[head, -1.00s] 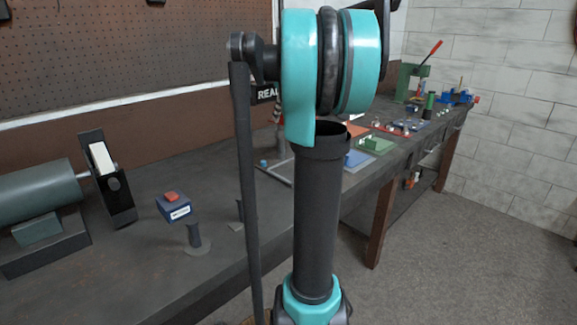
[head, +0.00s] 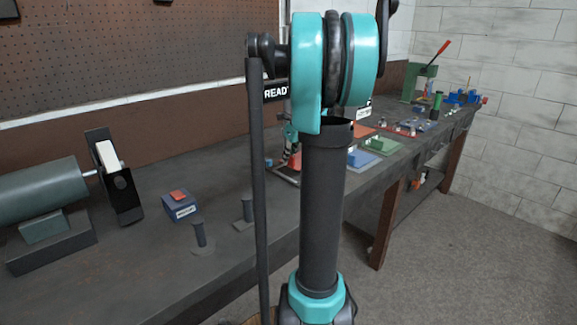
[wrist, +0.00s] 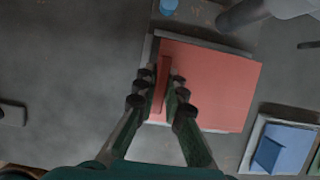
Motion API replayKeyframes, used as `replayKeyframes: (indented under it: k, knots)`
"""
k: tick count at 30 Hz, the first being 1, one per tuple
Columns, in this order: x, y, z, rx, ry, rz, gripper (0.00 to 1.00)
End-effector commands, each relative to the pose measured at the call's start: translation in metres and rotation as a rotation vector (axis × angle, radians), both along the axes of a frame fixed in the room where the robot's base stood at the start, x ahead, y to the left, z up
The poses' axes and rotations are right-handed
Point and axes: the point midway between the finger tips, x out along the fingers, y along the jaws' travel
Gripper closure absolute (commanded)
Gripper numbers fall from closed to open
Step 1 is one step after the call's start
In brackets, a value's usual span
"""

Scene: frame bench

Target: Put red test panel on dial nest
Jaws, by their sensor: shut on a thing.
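The red test panel (wrist: 215,85) fills the middle of the wrist view, a flat red plate with a raised darker ridge near its left edge. My gripper (wrist: 165,85) is shut on that ridge. A grey frame, which looks like the dial nest (wrist: 152,52), shows along the panel's top and left edges, beneath it. I cannot tell whether the panel touches it. In the head view, a small red part of the panel (head: 294,161) shows beside my arm, which hides most of the nest and gripper.
A dark rounded part (wrist: 240,15) stands close to the panel's top edge. A blue panel (wrist: 285,148) lies in a pale tray at lower right. In the head view, a green panel (head: 382,146) lies farther along the bench. A blue box (head: 180,207) and short posts stand at left.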

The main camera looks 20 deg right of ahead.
Motion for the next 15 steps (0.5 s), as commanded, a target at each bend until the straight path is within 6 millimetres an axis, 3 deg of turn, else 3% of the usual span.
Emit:
replayKeyframes:
  k: [6,15]
  knots:
    - [0.000,0.000,-0.028,0.000,0.000,0.000,1.00]
    - [0.000,0.000,-0.033,0.000,0.000,0.000,1.00]
